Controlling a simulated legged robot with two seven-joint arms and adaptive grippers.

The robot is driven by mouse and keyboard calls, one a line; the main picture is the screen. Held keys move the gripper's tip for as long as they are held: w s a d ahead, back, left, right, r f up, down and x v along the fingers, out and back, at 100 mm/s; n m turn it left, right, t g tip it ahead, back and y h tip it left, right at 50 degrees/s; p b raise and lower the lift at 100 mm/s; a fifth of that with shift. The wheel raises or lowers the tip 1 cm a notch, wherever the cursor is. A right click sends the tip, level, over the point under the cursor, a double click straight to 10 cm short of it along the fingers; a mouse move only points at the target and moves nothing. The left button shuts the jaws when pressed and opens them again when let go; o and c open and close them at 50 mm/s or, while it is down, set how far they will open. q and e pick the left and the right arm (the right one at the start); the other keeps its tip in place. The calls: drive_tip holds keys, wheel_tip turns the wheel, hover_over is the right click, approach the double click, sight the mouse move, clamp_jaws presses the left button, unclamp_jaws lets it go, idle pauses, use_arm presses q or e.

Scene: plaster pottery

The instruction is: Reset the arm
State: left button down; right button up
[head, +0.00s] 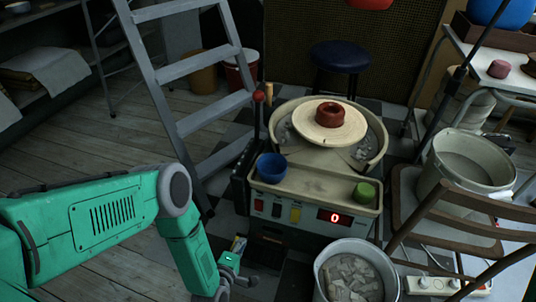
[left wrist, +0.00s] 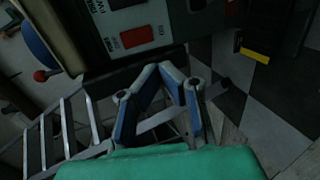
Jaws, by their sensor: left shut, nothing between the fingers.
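My left arm (head: 105,215) is green with grey joints and reaches in from the left, its forearm bent downward. My left gripper (head: 242,279) hangs low in front of the pottery wheel machine (head: 283,209), left of the bucket of pale shards (head: 349,272). In the left wrist view the gripper (left wrist: 162,70) has its blue-and-grey fingers drawn together, with nothing seen between them. The machine's panel with a red switch (left wrist: 136,37) is just beyond the fingertips. My right gripper is not in view.
A stepladder (head: 195,75) leans left of the machine. A blue bowl (head: 272,167), green block (head: 365,192) and reddish clay ring (head: 331,114) rest on the machine. A wooden chair (head: 445,218) and pale bucket (head: 468,160) stand right. The floor at left is mostly clear.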

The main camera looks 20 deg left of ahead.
use_arm(q)
drive_tip(key=s+d+r+m+g+h, duration=0.25)
drive_tip(key=s+r+m+g, duration=0.35)
drive_tip(key=m, duration=0.4)
drive_tip(key=s+a+r+m+g+y, duration=0.1)
drive_tip(key=s+a+r+m+g, duration=0.3)
drive_tip(key=s, duration=0.4)
drive_tip(key=s+a+r+m+g+y, duration=0.1)
drive_tip(key=s+a+r+m+g, duration=0.2)
drive_tip(key=s+r+m, duration=0.4)
wheel_tip(320, 180, up, 12)
drive_tip(key=s+n+p, duration=0.1)
drive_tip(key=n+p, duration=0.1)
drive_tip(key=p, duration=1)
drive_tip(key=shift+s+f+p, duration=0.25)
drive_tip(key=shift+p, duration=0.05)
